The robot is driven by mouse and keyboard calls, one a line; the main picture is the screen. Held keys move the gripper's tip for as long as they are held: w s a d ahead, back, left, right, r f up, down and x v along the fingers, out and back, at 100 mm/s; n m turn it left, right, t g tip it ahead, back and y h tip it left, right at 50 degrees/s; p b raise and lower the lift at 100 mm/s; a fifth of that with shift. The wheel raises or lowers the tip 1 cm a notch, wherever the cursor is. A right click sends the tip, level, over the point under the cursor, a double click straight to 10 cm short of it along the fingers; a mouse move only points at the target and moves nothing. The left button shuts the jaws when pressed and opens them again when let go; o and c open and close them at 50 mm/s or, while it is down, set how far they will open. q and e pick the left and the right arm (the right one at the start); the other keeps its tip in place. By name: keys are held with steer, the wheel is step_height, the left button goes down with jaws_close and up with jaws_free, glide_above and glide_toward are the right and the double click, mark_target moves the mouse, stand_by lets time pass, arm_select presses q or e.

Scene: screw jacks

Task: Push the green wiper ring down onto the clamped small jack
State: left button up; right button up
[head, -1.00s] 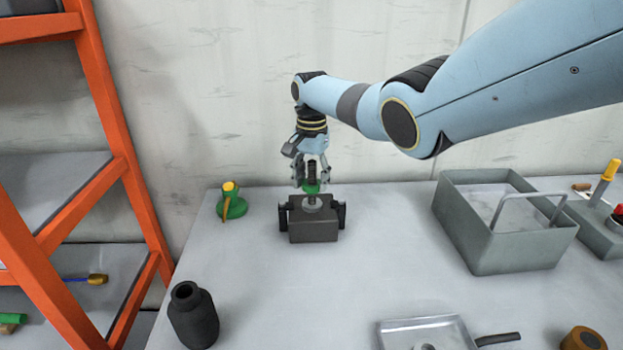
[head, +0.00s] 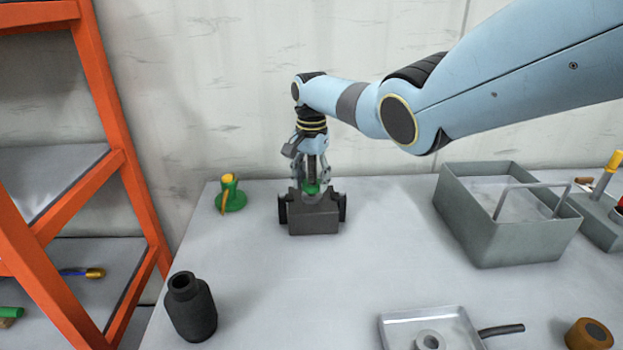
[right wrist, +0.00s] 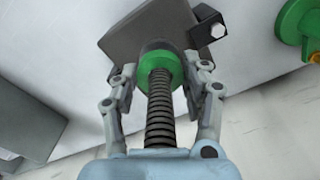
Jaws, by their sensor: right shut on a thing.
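The green wiper ring (head: 311,189) sits around the threaded screw of the small jack at the dark clamp (head: 314,220). In the right wrist view the ring (right wrist: 162,64) encircles the ribbed screw (right wrist: 160,112), against or very near the dark rounded jack body (right wrist: 153,45). My right gripper (head: 311,184) points down over the clamp and is shut on the ring, one finger on each side, as the right wrist view shows (right wrist: 163,75). Most of the jack body is hidden by the ring and clamp. My left gripper is out of view.
A green jack with a yellow top (head: 230,195) stands left of the clamp. A black bottle-shaped part (head: 190,308) is at the front left. A grey bin (head: 510,240) stands right, a metal tray (head: 398,330) in front. An orange rack (head: 110,110) borders the left.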

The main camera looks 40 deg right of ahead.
steer(key=shift+f, duration=0.25)
steer(key=o, duration=1)
steer(key=shift+s, duration=0.1)
steer(key=shift+a+f, duration=0.1)
steer(key=shift+r, duration=0.45)
step_height(320, 180, up, 12)
steer(key=shift+f, duration=0.25)
